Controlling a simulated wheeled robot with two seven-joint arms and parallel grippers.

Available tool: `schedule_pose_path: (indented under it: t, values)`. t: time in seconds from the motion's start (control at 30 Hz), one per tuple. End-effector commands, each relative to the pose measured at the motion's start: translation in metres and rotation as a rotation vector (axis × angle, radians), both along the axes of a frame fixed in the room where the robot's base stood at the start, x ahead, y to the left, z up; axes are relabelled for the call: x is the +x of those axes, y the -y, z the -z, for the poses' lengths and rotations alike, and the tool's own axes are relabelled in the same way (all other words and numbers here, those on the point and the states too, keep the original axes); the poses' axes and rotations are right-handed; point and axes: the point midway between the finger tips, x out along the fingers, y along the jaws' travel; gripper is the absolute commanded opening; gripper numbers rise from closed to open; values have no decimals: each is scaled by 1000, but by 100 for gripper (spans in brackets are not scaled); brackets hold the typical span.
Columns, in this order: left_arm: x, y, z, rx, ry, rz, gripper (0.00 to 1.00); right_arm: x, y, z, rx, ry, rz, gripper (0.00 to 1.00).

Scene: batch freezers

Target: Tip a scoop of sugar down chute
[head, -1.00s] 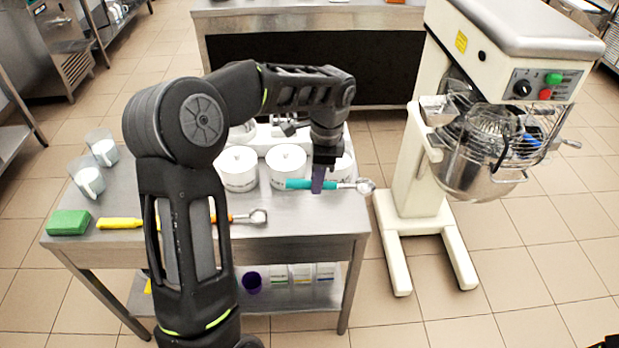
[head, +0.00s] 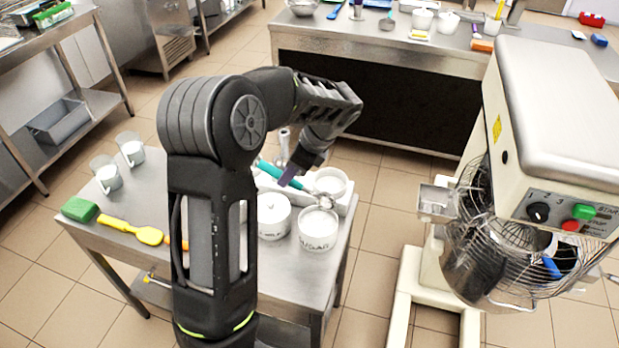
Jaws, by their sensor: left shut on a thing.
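My left gripper (head: 291,176) is shut on the teal handle (head: 268,169) of a metal scoop, held above the pots on the steel table. The scoop's bowl (head: 322,199) points right, over the pots' rims; its contents are too small to tell. The white pot lettered SUGAR (head: 318,241) stands at the table's right front, with a pale top. The mixer's metal chute (head: 437,201) sticks out left of its wire guard, to the right of the scoop and apart from it. My right gripper is out of view.
A lidded white pot (head: 272,216) and another white pot (head: 331,182) stand close by. Open floor separates table and mixer (head: 545,110).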

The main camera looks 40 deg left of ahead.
Motion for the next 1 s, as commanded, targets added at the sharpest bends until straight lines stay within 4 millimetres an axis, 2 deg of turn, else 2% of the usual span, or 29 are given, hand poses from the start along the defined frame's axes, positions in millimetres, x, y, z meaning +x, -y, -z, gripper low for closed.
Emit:
schedule_pose_path:
  t: [0.3, 0.67, 1.0]
  values:
    - [-2, -7, -4, 111, -40, 21, 0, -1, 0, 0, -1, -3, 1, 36]
    - [-2, -6, -3, 114, -40, 20, 0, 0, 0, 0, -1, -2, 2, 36]
    - [-3, -7, 8, 113, -42, 20, 0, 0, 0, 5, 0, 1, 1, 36]
